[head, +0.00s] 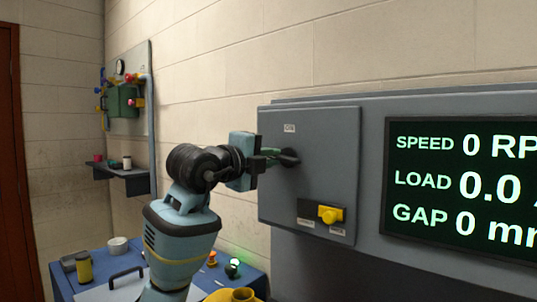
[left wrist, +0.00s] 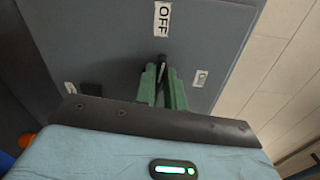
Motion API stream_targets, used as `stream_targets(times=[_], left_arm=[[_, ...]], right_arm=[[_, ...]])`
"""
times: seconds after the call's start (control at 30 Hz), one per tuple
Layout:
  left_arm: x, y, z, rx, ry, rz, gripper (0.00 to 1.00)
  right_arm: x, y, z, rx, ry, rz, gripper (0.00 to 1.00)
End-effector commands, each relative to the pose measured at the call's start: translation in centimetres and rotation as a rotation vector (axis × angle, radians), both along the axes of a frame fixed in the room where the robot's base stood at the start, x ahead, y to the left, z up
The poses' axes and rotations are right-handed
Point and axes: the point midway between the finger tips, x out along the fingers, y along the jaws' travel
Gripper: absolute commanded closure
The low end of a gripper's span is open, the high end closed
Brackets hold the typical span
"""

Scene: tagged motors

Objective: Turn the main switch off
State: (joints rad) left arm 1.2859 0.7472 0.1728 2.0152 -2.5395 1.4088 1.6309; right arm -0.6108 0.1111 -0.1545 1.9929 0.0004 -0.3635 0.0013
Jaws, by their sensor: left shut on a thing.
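The main switch (head: 290,157) is a dark rotary switch on the grey cabinet door. My left gripper (head: 268,154) reaches it from the left, its green fingers shut on the black switch handle. In the left wrist view, the dark handle (left wrist: 161,60) shows between the green fingertips (left wrist: 162,72), in line with the OFF label (left wrist: 162,18). The ON label (head: 289,128) sits above the switch; it also shows in the left wrist view (left wrist: 201,78). My gripper covers part of the handle, so its exact angle is hard to tell. My right gripper is not in view.
A yellow knob (head: 330,215) sits lower on the same door. A display (head: 462,190) to the right reads speed 0, load 0.0 and gap 0. A blue table (head: 60,280) with small items stands at lower left. A wall shelf (head: 124,180) is behind.

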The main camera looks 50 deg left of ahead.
Motion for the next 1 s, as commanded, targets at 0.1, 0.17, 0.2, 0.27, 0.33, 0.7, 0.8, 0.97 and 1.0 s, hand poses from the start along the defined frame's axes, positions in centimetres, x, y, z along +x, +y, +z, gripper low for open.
stream_targets(times=[0.1,0.17,0.2,0.27,0.33,0.7,0.8,0.97,1.0], left_arm=[[-0.05,0.02,-0.03,-0.063,-0.008,0.0,1.0],[-0.05,0.01,-0.08,-0.087,-0.011,0.0,1.0],[-0.04,-0.01,-0.12,-0.101,-0.012,0.0,1.0],[-0.04,0.0,-0.16,-0.119,-0.014,0.0,1.0],[-0.04,0.02,-0.21,-0.134,-0.016,0.001,1.0],[-0.03,0.05,-0.33,-0.159,-0.018,0.001,1.0],[-0.02,0.05,-0.33,-0.158,-0.018,0.001,1.0],[-0.02,0.05,-0.34,-0.158,-0.018,0.001,0.78],[-0.01,0.04,-0.34,-0.157,-0.018,0.001,0.73]], right_arm=[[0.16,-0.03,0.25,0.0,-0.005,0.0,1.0],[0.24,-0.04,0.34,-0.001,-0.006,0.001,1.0],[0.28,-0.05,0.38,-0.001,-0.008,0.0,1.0],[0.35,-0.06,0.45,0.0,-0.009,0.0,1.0],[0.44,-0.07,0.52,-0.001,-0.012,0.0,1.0],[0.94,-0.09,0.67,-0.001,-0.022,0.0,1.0],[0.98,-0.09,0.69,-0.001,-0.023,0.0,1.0],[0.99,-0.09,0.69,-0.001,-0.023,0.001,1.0],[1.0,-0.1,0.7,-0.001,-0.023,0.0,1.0]])
